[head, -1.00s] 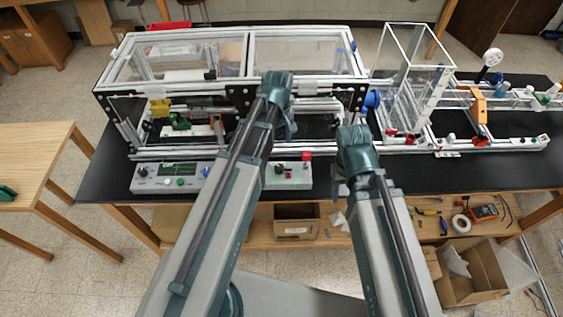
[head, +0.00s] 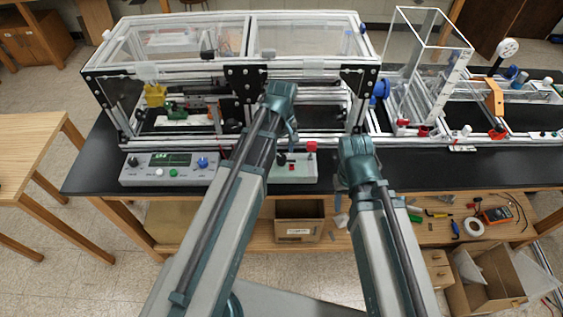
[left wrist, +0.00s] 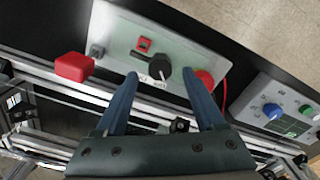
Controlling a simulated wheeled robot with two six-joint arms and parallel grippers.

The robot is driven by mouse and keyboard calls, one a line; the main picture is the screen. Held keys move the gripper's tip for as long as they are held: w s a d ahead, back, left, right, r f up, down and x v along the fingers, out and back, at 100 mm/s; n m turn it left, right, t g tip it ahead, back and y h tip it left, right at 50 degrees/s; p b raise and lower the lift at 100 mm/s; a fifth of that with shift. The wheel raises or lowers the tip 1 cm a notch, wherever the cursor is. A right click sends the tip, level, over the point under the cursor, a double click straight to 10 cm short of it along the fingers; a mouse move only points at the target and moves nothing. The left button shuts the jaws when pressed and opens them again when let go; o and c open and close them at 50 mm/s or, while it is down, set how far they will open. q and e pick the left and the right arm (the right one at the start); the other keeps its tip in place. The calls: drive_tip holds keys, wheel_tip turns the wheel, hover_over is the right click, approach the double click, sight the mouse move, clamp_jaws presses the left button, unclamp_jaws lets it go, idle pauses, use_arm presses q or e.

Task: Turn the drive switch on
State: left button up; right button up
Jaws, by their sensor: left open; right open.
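The pale control box (head: 293,173) sits on the black bench near its front edge, partly behind my left forearm. In the left wrist view it carries a black rotary knob (left wrist: 161,78) with a light pointer mark and small lettering, which I take as the drive switch. A small red switch (left wrist: 144,44) is beside it. My left gripper (left wrist: 160,75) is open, its fingertips on either side of the knob; contact cannot be told. It also shows in the head view (head: 292,138). My right gripper (head: 341,190) is open and empty at the bench's front edge, fingers mostly hidden.
A red block (left wrist: 75,67) and a red round part (left wrist: 203,80), partly behind a finger, flank the knob. A second control box (head: 171,168) with a display stands to the left. The extrusion frame (head: 205,133) rises behind. Bench surface (head: 400,175) on the right is clear.

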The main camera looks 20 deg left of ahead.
use_arm(q)
drive_tip(key=shift+f+b, duration=1)
drive_tip(key=shift+f, duration=0.5)
use_arm(e)
wheel_tip(320, 180, down, 3)
use_arm(q)
drive_tip(key=shift+c, duration=0.3)
clamp_jaws()
